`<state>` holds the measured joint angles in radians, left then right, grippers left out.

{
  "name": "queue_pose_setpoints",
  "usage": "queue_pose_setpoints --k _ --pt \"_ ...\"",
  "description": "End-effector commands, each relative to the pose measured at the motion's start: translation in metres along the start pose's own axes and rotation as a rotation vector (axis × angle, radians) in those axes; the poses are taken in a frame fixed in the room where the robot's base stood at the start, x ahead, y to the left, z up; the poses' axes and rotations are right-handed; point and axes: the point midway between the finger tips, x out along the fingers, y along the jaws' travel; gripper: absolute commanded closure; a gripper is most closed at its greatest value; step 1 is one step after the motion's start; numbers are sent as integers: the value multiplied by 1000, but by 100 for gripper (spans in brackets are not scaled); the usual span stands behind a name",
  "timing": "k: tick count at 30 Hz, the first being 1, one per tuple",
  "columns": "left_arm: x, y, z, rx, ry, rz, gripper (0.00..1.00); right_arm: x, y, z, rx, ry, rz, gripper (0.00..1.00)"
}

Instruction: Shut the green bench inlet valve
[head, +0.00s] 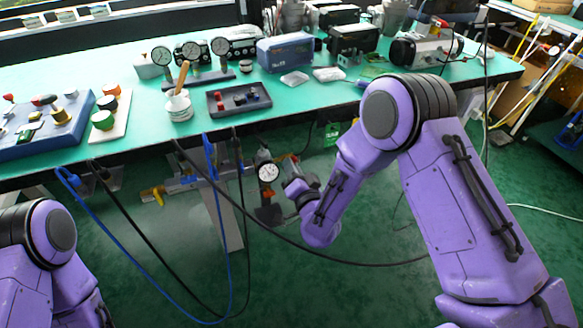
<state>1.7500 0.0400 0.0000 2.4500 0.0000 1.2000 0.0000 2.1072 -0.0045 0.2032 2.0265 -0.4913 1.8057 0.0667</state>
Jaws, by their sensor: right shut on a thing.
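A pipe assembly (185,184) runs below the front edge of the green-topped bench (330,97). It carries a round white dial gauge (268,172) and, at its left end, a yellow handle (153,195). My right gripper (291,183) is at the right end of this pipework, just right of the gauge. It is shut on a small part there, apparently the inlet valve's handle; the jaws mostly hide it, and its colour and angle cannot be told. A small red piece (294,159) shows beside the jaws. My left gripper is out of view; only my left arm shows at lower left.
Blue and black hoses (228,255) hang in loops in front of the pipes, and one black hose runs right behind my right arm. The bench top holds gauges, a white mug (179,107), a dark tray (239,99) and a blue box (285,52). The floor below is mostly open.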

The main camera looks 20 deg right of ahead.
Motion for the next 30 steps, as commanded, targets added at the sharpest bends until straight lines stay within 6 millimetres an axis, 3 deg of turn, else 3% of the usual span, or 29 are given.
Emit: queue_pose_setpoints --k 18,30 --pt "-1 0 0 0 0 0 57 -1 0 1 -563 -3 -1 100" --pt "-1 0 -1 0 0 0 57 -1 1 1 -778 -3 0 100"
